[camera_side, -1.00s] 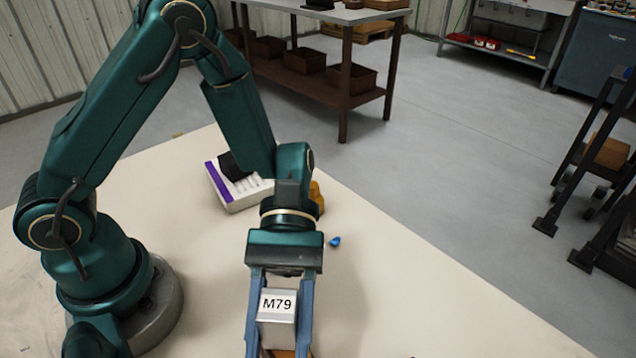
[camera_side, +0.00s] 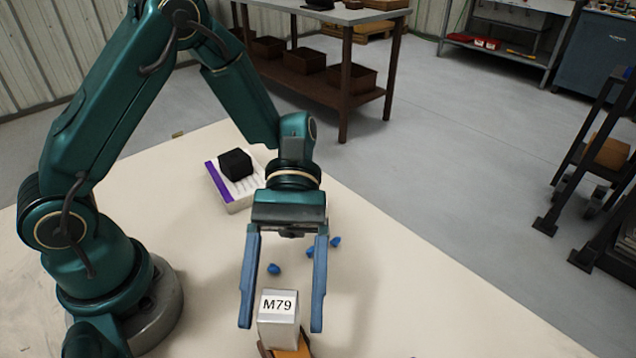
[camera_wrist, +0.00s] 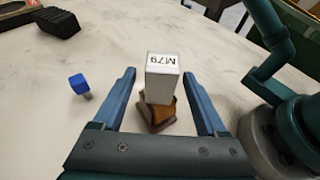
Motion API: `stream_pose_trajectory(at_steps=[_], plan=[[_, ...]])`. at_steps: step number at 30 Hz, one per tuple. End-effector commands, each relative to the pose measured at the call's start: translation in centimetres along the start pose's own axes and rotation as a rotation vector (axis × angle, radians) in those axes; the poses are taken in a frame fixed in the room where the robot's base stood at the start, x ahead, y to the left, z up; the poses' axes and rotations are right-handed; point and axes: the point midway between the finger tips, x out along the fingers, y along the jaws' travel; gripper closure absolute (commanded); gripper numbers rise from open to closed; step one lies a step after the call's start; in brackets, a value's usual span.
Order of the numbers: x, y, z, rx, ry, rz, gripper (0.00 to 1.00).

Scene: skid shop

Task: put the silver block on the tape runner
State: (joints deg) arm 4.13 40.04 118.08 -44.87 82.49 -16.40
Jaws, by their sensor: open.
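The silver block (camera_side: 278,325), marked M79, stands upright on top of a brown and orange thing (camera_side: 293,349), probably the tape runner, at the bottom of the side view. In the wrist view the block (camera_wrist: 162,85) rests on the same brown thing (camera_wrist: 158,117). My gripper (camera_side: 282,328) is open, with its blue fingers on either side of the block and gaps between. In the wrist view my gripper (camera_wrist: 162,75) shows clear space on both sides of the block. The lower part of the brown thing is cut off in the side view.
A white and purple box (camera_side: 234,198) with a black block (camera_side: 235,164) on it lies farther back on the table. Several small blue pieces (camera_side: 274,269) lie behind the block. The table to the right is clear.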

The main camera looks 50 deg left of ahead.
Motion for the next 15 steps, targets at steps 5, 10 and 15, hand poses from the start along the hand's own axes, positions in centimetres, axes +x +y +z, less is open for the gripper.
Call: stream_pose_trajectory(at_steps=[5, 10, 15], plan=[[-3.8, 0.0, -0.1, 0.000, 0.003, 0.004, 0.25], [-5.9, 0.0, -0.1, -0.001, 0.001, 0.002, 0.25], [-7.0, 0.0, 0.0, -0.001, 0.002, -0.001, 0.25]])
